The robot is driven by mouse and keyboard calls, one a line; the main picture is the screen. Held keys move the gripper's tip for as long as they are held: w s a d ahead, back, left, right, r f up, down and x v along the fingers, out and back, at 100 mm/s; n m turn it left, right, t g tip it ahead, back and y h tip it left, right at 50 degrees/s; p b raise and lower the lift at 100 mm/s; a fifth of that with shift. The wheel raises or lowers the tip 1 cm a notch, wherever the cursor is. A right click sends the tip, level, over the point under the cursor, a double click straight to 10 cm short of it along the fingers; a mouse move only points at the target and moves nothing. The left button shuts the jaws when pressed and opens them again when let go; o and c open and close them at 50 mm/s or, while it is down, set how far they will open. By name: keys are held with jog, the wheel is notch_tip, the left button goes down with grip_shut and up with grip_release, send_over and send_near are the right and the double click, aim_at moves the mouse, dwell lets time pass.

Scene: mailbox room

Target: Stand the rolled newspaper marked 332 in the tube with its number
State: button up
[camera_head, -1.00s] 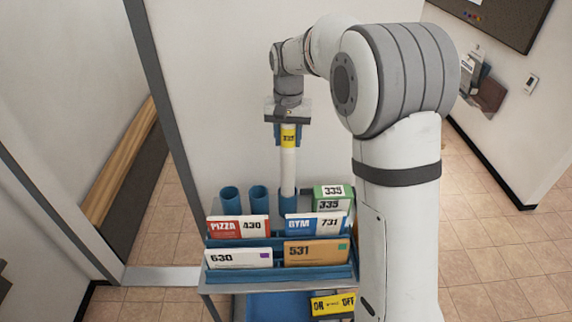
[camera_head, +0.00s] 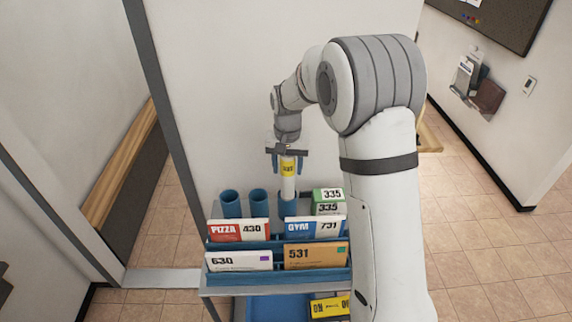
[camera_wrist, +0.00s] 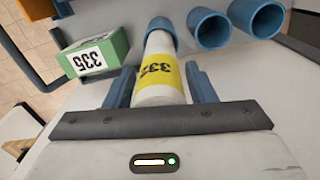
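The rolled newspaper (camera_head: 288,184) is white with a yellow number band. It stands upright with its lower end inside the rightmost blue tube (camera_head: 287,208) of a row of three. In the wrist view the newspaper (camera_wrist: 158,98) shows its band, upside down, apparently reading 332, and its far end enters the tube (camera_wrist: 162,27). My gripper (camera_head: 288,164) is above the tube, with its blue fingers on either side of the newspaper's upper part. The fingers look spread, with slight gaps beside the paper. No number is visible on the tube.
Two empty blue tubes (camera_head: 231,203) (camera_head: 259,202) stand to the left. A wall is close behind.

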jog(key=shift+o, duration=0.8)
